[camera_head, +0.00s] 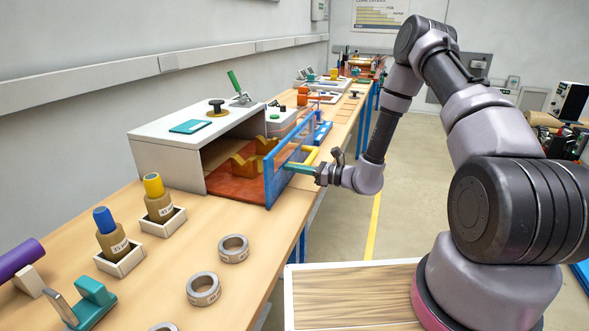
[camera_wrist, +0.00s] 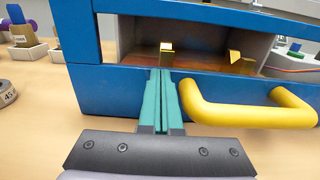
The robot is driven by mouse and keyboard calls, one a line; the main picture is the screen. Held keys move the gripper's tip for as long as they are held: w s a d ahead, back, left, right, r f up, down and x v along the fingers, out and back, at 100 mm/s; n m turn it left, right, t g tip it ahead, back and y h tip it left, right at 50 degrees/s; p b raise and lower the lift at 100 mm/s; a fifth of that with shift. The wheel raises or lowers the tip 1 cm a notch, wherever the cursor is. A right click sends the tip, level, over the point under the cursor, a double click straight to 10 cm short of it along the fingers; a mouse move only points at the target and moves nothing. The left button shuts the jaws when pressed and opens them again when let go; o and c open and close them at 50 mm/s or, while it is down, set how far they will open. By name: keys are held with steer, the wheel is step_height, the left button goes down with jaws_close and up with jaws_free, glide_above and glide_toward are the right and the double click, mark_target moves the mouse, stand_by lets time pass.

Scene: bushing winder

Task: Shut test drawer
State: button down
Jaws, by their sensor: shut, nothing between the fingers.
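The test drawer (camera_head: 222,186) is a reddish tray with a blue framed front (camera_head: 287,166), pulled partly out of a white cabinet (camera_head: 170,162). Ochre cradle blocks (camera_head: 246,167) stand inside it. A yellow bar handle (camera_head: 312,155) is on the front; in the wrist view the handle (camera_wrist: 250,112) is right of my fingers. My gripper (camera_head: 290,167), with teal fingers, is shut and empty. In the wrist view the fingertips (camera_wrist: 160,75) are at the blue front (camera_wrist: 110,88), left of the handle; I cannot tell whether they touch it.
On the cabinet top are a teal pad (camera_head: 191,126), a black knob (camera_head: 217,107) and a green lever (camera_head: 234,82). Bushings with blue (camera_head: 104,219) and yellow (camera_head: 153,185) tops stand in white holders. Metal rings (camera_head: 233,248) lie on the bench front.

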glide_above(238, 177)
steer(key=shift+w+a, duration=0.15)
steer(key=shift+w, duration=0.05)
